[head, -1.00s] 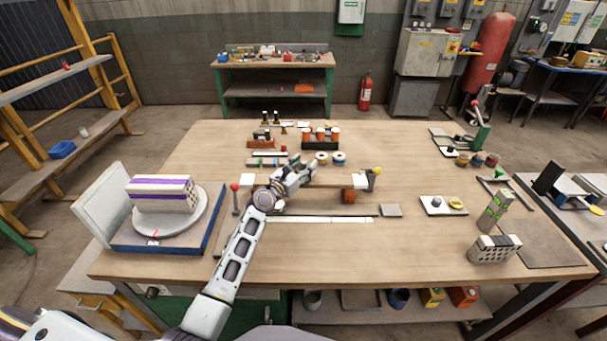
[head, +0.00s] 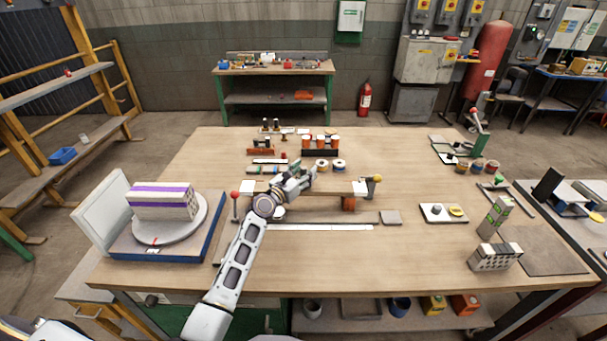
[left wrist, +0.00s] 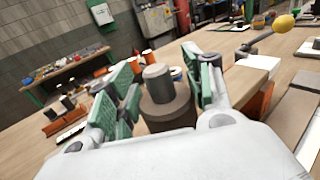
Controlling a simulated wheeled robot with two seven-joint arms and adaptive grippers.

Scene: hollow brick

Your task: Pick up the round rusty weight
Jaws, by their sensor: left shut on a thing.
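The round rusty weight (left wrist: 166,106) is a brown cylinder with a grey knob on top. In the left wrist view it sits between the green-padded fingers of my left gripper (left wrist: 160,88), which is shut on it. In the head view my left gripper (head: 304,177) is over the middle of the workbench (head: 340,262); the weight cannot be made out there. I cannot tell how far it is above the bench. My right gripper is not in view.
A turntable (head: 150,232) with a striped brick (head: 162,200) stands at the left. A red-knobbed lever (head: 235,205) and a yellow-knobbed post (head: 374,184) flank the gripper. Orange-topped jars (head: 320,142) stand behind. A hollow brick (head: 495,257) is at the right. The front middle is clear.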

